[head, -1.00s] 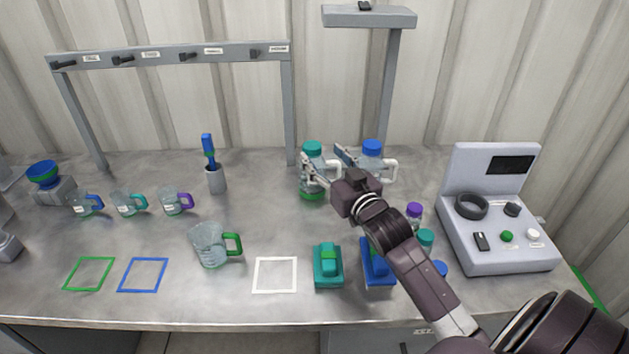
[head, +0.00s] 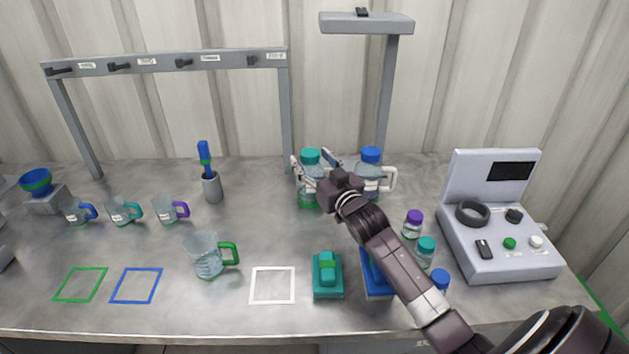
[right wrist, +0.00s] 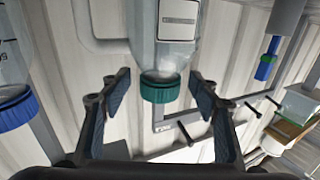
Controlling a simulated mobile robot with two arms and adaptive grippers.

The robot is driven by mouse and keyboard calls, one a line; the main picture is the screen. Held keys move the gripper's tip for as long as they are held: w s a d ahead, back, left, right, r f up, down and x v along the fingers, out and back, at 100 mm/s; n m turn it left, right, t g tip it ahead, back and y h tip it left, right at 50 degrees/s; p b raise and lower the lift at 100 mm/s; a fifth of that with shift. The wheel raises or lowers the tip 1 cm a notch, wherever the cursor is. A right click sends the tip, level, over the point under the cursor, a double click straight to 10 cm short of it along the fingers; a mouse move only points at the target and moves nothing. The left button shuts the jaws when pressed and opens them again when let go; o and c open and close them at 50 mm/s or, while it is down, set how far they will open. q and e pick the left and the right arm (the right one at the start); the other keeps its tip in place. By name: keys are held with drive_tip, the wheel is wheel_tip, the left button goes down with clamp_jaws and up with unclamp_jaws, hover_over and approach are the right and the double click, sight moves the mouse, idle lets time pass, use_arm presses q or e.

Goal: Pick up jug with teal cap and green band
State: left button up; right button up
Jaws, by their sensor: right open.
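The jug with the teal cap and green band (head: 309,158) stands at the back of the table, with its lower body partly hidden by my right gripper (head: 313,162). In the right wrist view the same jug (right wrist: 162,88) appears cap down, with a pale label. My right gripper (right wrist: 158,95) is open, with one finger on each side of the teal cap and visible space between the fingers and the cap. My left gripper is not in view.
A blue-capped jug (head: 370,157) with a white handle stands just right of the teal-capped one. Small bottles (head: 426,252) stand nearer the front, beside my arm. A green-handled beaker (head: 205,257) is at front left. A grey console (head: 500,235) is at right.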

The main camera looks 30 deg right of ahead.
drive_tip(key=shift+w+d, duration=0.1)
drive_tip(key=shift+w, duration=0.4)
clamp_jaws()
